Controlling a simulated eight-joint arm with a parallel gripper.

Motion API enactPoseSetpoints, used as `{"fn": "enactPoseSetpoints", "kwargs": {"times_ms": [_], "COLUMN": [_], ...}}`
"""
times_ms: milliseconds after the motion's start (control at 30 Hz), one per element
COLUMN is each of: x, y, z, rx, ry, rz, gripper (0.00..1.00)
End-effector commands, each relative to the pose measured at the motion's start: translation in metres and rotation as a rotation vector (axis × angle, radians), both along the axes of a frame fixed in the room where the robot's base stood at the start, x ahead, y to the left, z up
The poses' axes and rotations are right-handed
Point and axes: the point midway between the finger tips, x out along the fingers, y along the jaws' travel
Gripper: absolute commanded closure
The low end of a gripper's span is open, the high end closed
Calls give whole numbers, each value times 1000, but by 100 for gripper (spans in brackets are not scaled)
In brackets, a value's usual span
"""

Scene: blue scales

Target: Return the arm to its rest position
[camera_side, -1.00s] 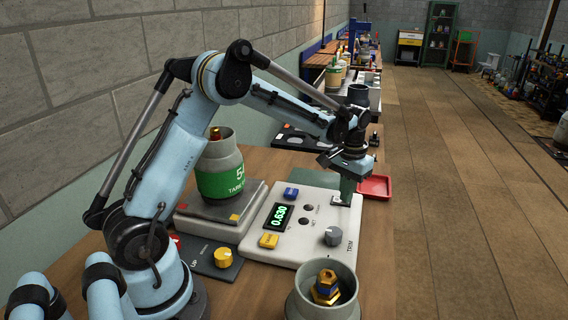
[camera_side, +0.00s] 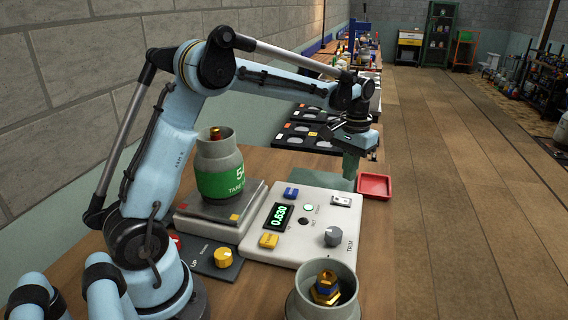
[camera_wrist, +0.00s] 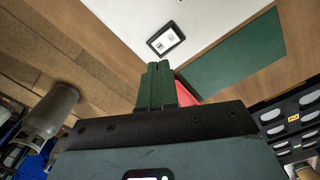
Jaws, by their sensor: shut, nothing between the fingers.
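My gripper (camera_side: 352,166) is in the air above the far right end of the white scale console (camera_side: 276,247), over the green mat (camera_side: 312,178). Its green fingers are together with nothing between them. In the wrist view the shut fingers (camera_wrist: 157,86) point toward the console and its rocker switch (camera_wrist: 166,40). The switch also shows uncovered in the side view (camera_side: 341,200). The arm reaches out over the scale with its elbow raised.
A grey-green cylinder (camera_side: 219,172) stands on the scale plate (camera_side: 212,208); the display (camera_side: 279,217) reads 0.630. A round lamp (camera_side: 308,207) glows green. A red tray (camera_side: 375,186) lies beside the mat. A grey container (camera_side: 308,300) with a brass fitting stands in front.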

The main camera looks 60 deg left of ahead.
Motion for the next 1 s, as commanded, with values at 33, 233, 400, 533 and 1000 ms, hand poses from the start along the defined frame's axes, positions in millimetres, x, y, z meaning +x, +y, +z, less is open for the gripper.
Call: {"fn": "enactPoseSetpoints", "kwargs": {"times_ms": [33, 233, 400, 533, 1000], "x": [0, 0, -1, -7, -82], "y": [0, 0, 0, -5, -47], "z": [2, 5, 5, 12, 59], "rx": [0, 0, 0, 4, 44], "ry": [0, 0, -1, -22, -279], "rz": [0, 0, -1, -10, -120], "gripper": [100, 100, 100, 100, 100]}}
